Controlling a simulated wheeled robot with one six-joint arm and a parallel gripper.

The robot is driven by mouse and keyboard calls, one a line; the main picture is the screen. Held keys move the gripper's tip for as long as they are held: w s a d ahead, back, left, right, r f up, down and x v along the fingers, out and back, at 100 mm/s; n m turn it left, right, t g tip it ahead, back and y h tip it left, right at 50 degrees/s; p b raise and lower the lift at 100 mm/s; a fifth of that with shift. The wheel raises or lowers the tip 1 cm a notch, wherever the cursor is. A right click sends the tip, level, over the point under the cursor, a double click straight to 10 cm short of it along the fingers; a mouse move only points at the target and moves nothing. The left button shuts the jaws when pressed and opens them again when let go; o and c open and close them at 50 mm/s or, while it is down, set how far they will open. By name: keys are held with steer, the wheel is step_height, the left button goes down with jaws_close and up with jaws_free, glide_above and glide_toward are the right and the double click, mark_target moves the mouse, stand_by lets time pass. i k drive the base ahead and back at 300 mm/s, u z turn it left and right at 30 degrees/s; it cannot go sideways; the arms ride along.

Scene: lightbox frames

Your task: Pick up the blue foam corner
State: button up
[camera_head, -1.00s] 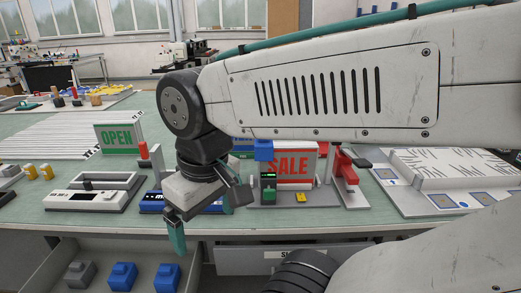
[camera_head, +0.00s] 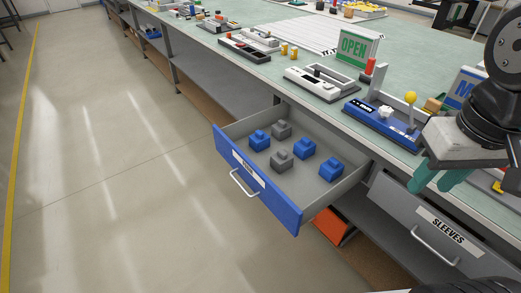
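Three blue foam corners lie in the open drawer (camera_head: 223,131): one near the front left (camera_head: 259,141), one toward the back (camera_head: 304,149), one at the right (camera_head: 331,169). Each is a blocky piece with a raised knob. My gripper (camera_head: 436,185) is at the right of the view, by the bench edge above the closed drawer labelled SLEEVES. Its two teal fingers point down, stand apart and hold nothing visible. It is to the right of the open drawer and clear of the foam corners.
Two grey foam corners, one at the back (camera_head: 281,129) and one in front (camera_head: 281,160), share the open drawer. The SLEEVES drawer (camera_head: 432,227) is beside it. An orange bin (camera_head: 331,226) sits below. The bench top (camera_head: 390,60) carries several devices and signs. The floor at left is clear.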

mark_target(259, 141)
steer(key=u, duration=1.55)
steer(key=i, duration=3.85)
steer(key=z, duration=4.5)
